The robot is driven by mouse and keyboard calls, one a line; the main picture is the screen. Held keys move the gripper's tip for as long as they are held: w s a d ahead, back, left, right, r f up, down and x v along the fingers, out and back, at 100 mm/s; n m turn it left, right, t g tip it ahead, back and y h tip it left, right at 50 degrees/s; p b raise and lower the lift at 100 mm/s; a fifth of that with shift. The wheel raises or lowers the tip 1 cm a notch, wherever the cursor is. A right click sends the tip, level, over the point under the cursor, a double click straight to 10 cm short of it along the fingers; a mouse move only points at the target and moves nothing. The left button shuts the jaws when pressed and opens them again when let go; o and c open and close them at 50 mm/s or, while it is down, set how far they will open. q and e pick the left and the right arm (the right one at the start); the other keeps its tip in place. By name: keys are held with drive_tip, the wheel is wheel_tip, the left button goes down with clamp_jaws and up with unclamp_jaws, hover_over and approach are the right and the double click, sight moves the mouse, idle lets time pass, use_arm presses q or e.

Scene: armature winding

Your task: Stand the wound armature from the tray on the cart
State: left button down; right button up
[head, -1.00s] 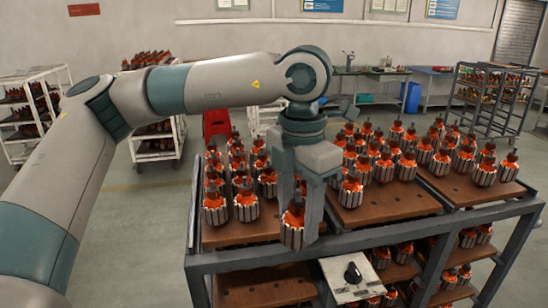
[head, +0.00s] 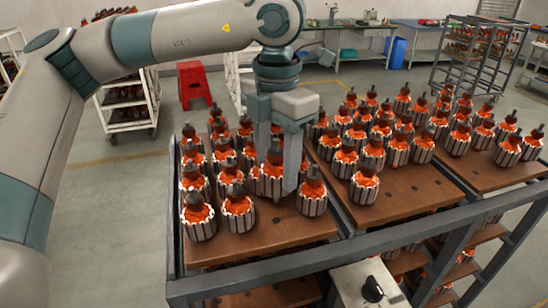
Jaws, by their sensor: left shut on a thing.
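The cart (head: 360,244) is a dark metal frame with brown wooden boards; many wound armatures, with orange windings and grey slotted cores, stand upright on its top. My left gripper (head: 276,184) points straight down over the left board (head: 262,236), shut on an armature (head: 271,172) held upright between its fingers. Neighbouring armatures stand close to it: one just right (head: 312,192), one in front to the left (head: 238,210). Whether the held armature's base touches the board is hidden by the fingers. No tray can be made out. My right gripper is not in view.
A grey box with a black knob (head: 372,290) sits at the cart's front. The front strip of the left board is bare, with holes. Behind are a red stool (head: 194,84), a white rack (head: 128,108) and workbenches (head: 410,38).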

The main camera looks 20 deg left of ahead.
sight(277, 191)
use_arm(q)
drive_tip(key=shift+s+d, duration=0.1)
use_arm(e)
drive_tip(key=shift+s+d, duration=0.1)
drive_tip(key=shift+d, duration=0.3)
use_arm(q)
drive_tip(key=shift+f, duration=0.25)
drive_tip(key=shift+f+b, duration=0.3)
drive_tip(key=shift+f, duration=1.65)
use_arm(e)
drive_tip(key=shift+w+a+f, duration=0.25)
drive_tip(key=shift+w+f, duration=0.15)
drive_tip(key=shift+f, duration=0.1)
use_arm(q)
drive_tip(key=shift+f+b, duration=0.3)
drive_tip(key=shift+b, duration=0.3)
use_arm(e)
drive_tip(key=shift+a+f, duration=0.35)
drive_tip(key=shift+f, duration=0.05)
use_arm(q)
drive_tip(key=shift+f+b, duration=0.55)
drive_tip(key=shift+b, duration=0.05)
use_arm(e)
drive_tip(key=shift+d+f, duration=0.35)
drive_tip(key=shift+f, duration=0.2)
